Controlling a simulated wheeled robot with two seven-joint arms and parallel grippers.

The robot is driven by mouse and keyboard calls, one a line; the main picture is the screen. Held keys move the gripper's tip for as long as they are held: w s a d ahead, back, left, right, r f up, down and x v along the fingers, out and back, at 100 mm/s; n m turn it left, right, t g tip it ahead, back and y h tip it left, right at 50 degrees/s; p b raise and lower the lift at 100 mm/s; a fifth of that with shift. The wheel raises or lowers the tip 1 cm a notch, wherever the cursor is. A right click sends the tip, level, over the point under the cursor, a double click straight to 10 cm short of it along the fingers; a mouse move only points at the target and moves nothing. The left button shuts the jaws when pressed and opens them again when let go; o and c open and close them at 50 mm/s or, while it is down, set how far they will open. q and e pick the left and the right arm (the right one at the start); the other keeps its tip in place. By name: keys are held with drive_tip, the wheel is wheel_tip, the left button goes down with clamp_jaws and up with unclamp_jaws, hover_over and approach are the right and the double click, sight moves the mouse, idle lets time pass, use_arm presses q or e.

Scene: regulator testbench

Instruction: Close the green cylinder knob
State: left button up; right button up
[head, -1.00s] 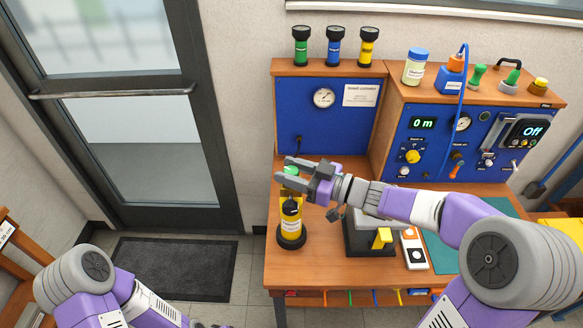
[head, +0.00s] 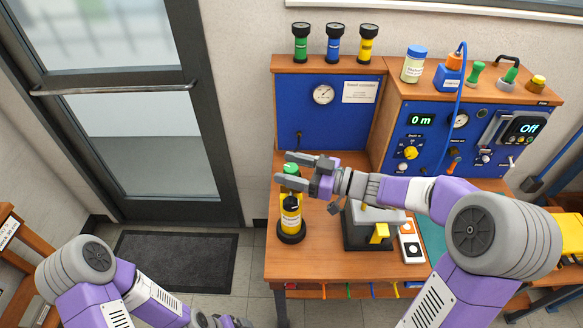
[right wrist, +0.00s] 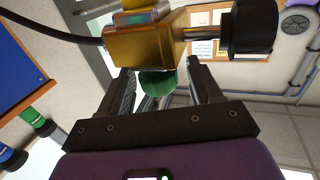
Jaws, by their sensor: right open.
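A yellow cylinder (head: 291,222) with a dark base stands upright at the front left of the workbench. A green knob (head: 291,169) shows above it, partly hidden by my right gripper (head: 282,168). The right gripper is open, its fingers pointing left on either side of the green knob. In the right wrist view, the round green knob (right wrist: 158,83) sits between the spread fingers, below a brass valve body (right wrist: 146,45) with a black knob (right wrist: 249,28) at its right. I cannot tell whether the fingers touch the green knob. My left gripper (head: 222,320) is only partly visible at the bottom edge.
A grey device with a yellow part (head: 379,233) stands right of the cylinder, beside a white-and-orange box (head: 411,243). Blue panels (head: 340,115) rise behind. Green, blue and yellow black-capped cylinders (head: 334,44) stand on top.

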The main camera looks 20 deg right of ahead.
sight(299, 171)
drive_tip(key=p+v, duration=0.1)
drive_tip(key=v, duration=0.6)
drive_tip(key=shift+s+d, duration=0.2)
